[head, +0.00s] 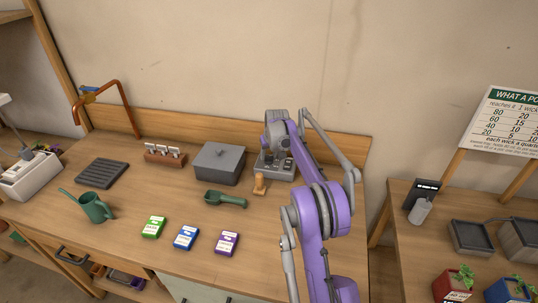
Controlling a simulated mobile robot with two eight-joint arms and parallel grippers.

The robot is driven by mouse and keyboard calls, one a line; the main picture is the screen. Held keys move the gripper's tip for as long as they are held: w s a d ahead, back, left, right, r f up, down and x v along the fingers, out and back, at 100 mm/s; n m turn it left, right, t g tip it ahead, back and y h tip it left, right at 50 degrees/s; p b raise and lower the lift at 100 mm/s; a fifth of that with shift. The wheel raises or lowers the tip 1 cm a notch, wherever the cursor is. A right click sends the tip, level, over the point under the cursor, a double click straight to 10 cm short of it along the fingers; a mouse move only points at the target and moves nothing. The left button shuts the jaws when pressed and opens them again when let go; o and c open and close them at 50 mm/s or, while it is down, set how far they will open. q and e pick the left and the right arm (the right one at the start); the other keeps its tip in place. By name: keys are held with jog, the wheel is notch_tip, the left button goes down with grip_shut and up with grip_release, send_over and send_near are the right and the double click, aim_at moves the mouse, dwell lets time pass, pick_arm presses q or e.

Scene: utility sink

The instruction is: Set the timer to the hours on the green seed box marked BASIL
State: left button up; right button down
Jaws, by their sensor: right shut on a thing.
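The green seed box (153,227) lies at the front of the bench, left of a blue box (186,237) and a purple box (227,243). Its print is too small to read. A grey device (286,174) that looks like the timer stands at the back right of the bench. My right gripper (277,153) is over this device, shut on a part of it that looks like its dial. The gripper and purple arm hide the dial and its setting. My left gripper is not in view.
A wooden stamp-like piece (260,184) and a green scoop (225,199) are near the device. A lidded grey box (219,164) stands left of it. A green watering can (95,208) is at left. A chart (505,122) hangs over the right-hand table.

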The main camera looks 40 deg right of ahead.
jog(key=shift+c, duration=1.9)
grip_release()
jog(key=shift+r, duration=0.15)
jog(key=v, duration=1)
jog(key=shift+s+r, duration=0.15)
jog(key=shift+r, duration=0.1)
